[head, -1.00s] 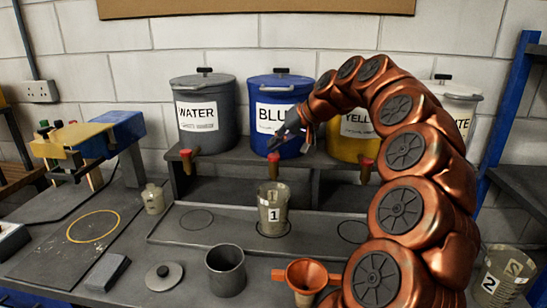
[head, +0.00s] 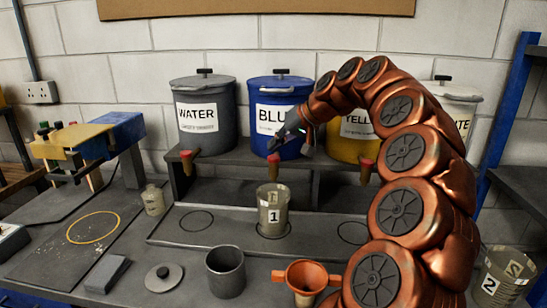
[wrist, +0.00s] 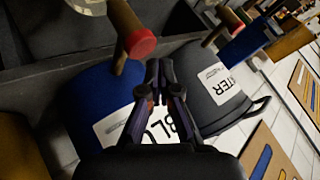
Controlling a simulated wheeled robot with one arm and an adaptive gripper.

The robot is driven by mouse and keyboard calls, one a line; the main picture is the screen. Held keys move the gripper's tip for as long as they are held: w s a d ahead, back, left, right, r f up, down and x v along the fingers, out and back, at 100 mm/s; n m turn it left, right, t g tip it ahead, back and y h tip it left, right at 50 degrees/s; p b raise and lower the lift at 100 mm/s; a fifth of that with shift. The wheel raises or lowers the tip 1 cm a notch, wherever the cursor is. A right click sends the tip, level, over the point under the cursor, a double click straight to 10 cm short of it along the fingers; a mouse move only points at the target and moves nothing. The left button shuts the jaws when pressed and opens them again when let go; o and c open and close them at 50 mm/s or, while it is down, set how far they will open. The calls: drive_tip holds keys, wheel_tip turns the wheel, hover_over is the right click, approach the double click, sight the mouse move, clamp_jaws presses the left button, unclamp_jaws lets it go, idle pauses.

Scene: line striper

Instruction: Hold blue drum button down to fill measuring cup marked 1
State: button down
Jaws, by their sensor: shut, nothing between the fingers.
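The blue drum (head: 262,93) stands on the shelf in the middle, its label partly hidden by my gripper and arm. Its red tap button (head: 273,157) shows at the drum's lower front, and in the wrist view the red button (wrist: 140,43) lies just up and left of my fingertips. My gripper (head: 275,146) is shut and empty, in front of the drum and slightly above the button. In the wrist view my gripper (wrist: 159,64) appears close to the button; contact is not clear. The measuring cup marked 1 (head: 273,216) stands upright below this tap. Its fill level is not clear.
The water drum (head: 205,137) with its own red button (head: 186,154) is to the left. The yellow drum (head: 345,152) and its button (head: 366,163) are to the right. A grey pot (head: 226,274), an orange funnel (head: 306,275) and a cup marked 2 (head: 490,283) stand nearer.

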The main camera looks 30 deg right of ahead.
drive_tip(key=shift+f, duration=0.15)
drive_tip(key=shift+f+b, duration=0.3)
drive_tip(key=shift+b, duration=0.15)
drive_tip(key=shift+f+b, duration=0.3)
drive_tip(key=shift+f, duration=0.15)
idle(7.0)
